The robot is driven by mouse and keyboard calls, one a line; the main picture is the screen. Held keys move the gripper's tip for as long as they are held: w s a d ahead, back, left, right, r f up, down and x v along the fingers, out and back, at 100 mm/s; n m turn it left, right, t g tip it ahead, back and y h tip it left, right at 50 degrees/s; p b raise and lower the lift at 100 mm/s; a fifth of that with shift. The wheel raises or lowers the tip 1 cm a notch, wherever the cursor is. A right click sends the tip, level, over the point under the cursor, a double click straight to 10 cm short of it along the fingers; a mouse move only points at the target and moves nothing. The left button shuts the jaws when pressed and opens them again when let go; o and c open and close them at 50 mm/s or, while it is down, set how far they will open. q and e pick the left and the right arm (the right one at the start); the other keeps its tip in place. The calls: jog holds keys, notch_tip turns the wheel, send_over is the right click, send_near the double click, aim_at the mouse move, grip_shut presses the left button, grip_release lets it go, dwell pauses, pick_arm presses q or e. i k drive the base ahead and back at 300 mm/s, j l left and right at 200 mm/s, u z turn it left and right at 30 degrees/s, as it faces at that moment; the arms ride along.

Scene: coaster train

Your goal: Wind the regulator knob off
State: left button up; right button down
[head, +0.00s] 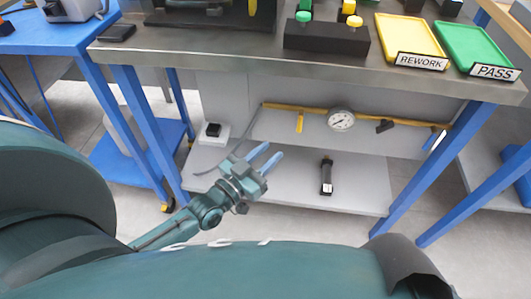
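A yellow air pipe (365,116) runs along the panel under the workbench. It carries a round white gauge (341,120), a hanging yellow lever (299,122) and a small dark fitting (385,126) right of the gauge. That dark fitting may be the regulator knob; it is too small to be sure. A white box with a black knob or button on top (212,130) sits on the lower shelf at left. My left gripper (274,149) has two light-blue fingers spread apart with nothing between them. It is in front of the shelf, below and left of the gauge, apart from the pipe. My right gripper does not show.
The workbench (220,62) overhangs the pipe, with blue legs at both sides. On top are a yellow REWORK tray (409,38), a green PASS tray (476,48) and a black block (326,41). Another blue table (45,38) is at left.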

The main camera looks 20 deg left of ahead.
aim_at(384, 125)
jog(key=k+j, duration=0.25)
jog(key=k, duration=0.25)
jog(key=k+j, duration=0.2)
jog(key=k, duration=0.25)
